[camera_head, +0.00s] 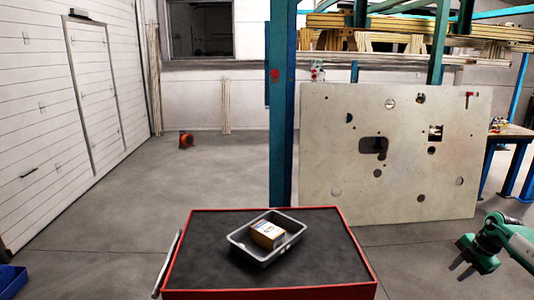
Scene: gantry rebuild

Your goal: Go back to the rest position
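My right gripper (461,270) hangs at the right edge of the head view, well to the right of the cart. Its green body shows, and its two dark fingers point down and stand apart with nothing between them. My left gripper is not in view. A small brown and white box (268,234) sits inside a grey tray (238,240). The tray stands on the black top of a red-edged cart (206,225). No gripper touches the tray or the box.
A blue-green post (282,120) rises behind the cart. A large beige panel with holes (335,130) stands behind and to the right. A workbench (512,133) is at the far right. An orange object (186,140) lies on the floor. Floor left of the cart is mostly clear.

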